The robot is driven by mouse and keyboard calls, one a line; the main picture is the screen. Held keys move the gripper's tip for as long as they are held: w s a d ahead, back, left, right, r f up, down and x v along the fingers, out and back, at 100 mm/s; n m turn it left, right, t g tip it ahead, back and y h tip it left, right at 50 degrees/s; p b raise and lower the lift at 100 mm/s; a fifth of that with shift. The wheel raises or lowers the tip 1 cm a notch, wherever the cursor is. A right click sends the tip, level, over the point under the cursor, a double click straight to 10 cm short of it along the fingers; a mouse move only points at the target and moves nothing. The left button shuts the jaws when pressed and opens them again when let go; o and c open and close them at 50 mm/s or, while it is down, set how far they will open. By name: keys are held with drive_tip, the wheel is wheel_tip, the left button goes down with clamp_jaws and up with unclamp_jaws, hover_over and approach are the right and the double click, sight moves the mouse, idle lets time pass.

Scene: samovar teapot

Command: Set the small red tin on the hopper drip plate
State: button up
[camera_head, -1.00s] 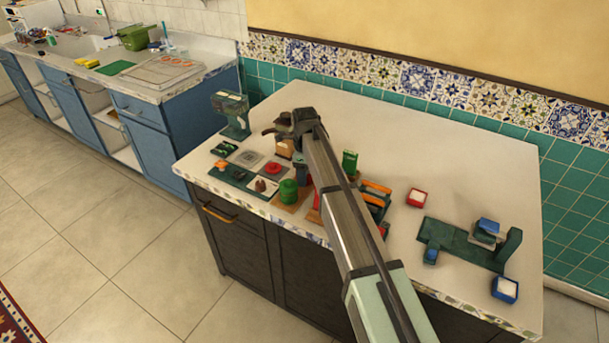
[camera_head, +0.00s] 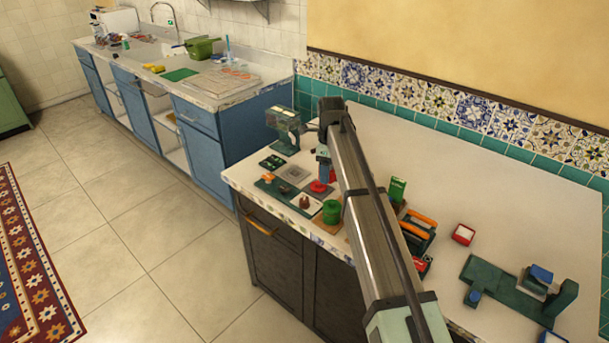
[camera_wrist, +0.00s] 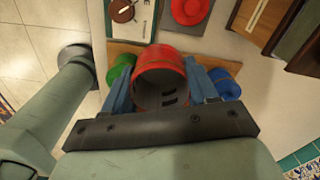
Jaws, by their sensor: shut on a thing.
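The small red tin (camera_wrist: 162,68) sits between the two blue fingers of my gripper (camera_wrist: 160,76) in the wrist view. The fingers are shut on its sides, and its dark hollow end faces the camera. In the head view my gripper (camera_head: 323,167) points down over the near-left part of the counter, and the arm hides the tin. The hopper (camera_head: 284,120), a green stand with a clear top, stands at the counter's far left corner, left of and behind my gripper. I cannot tell its drip plate apart clearly.
A green tin (camera_head: 332,211) stands near the counter's front edge, and in the wrist view a blue tin (camera_wrist: 227,84) lies right of my gripper. A red round piece (camera_head: 318,187) and a grey square plate (camera_head: 293,174) are close by. The counter's back is clear.

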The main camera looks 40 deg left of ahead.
drive_tip(key=w+a+n, duration=0.1)
drive_tip(key=a, duration=1.1)
drive_tip(key=n, duration=0.3)
approach(295, 173)
drive_tip(key=shift+f, duration=3.05)
drive_tip(key=shift+f, duration=0.1)
drive_tip(key=o, duration=0.8)
wheel_tip(295, 173, up, 12)
drive_tip(key=shift+r, duration=0.15)
